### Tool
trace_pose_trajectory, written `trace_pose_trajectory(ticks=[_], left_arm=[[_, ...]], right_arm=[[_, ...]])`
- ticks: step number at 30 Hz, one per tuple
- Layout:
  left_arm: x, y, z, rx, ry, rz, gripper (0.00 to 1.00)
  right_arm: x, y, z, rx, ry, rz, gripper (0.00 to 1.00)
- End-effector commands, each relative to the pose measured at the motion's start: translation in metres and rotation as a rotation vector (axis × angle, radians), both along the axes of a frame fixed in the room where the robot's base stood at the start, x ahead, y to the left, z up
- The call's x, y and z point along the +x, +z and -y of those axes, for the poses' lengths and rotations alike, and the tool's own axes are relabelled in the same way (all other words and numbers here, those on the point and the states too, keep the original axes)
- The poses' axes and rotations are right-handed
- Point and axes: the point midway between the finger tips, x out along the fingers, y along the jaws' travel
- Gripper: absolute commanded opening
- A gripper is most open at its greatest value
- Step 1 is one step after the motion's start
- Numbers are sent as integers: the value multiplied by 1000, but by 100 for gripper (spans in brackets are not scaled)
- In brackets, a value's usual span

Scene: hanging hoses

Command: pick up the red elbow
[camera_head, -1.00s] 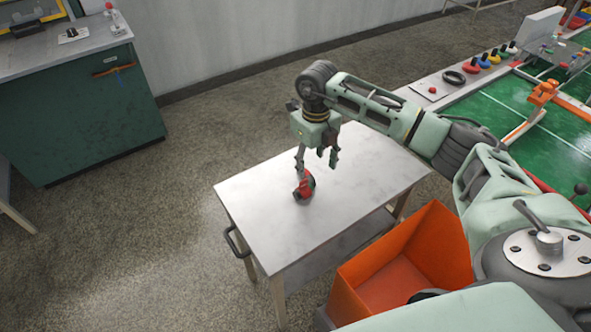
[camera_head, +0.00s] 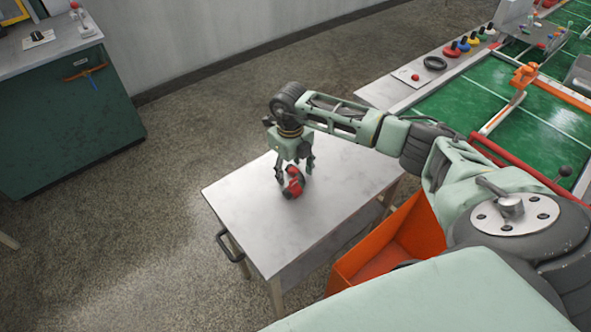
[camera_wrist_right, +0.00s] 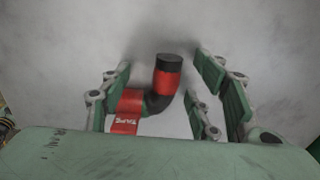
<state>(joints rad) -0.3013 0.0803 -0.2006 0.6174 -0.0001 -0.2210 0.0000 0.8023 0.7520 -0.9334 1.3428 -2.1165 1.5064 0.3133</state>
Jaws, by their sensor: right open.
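The red elbow (camera_head: 293,184), a bent red piece with black ends, lies on the small grey table (camera_head: 335,205). My right gripper (camera_head: 294,174) points down and is open around it at the table top. In the right wrist view the elbow (camera_wrist_right: 166,84) lies between the spread green fingers of the gripper (camera_wrist_right: 165,82), with one black end facing the camera. A printed red label shows on its left part. My left gripper is not in view.
An orange bin (camera_head: 405,236) stands at the table's right front, under my right arm. A black handle (camera_head: 229,246) sticks out from the table's left side. A green game table (camera_head: 475,110) stands at the right. A green cabinet (camera_head: 65,125) is at the left, with open floor between.

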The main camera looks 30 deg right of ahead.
Motion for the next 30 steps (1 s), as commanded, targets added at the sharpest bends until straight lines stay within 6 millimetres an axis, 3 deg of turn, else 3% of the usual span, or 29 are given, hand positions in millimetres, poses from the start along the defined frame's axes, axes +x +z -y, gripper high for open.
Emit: trace_pose_trajectory(ticks=[5, 23, 30], left_arm=[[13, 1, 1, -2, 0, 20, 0], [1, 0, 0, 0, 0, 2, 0], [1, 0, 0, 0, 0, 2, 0]], right_arm=[[0, 0, 0, 0, 0, 0, 54], [0, 1, 0, 0, 0, 0, 2], [0, 1, 0, 0, 0, 1, 0]])
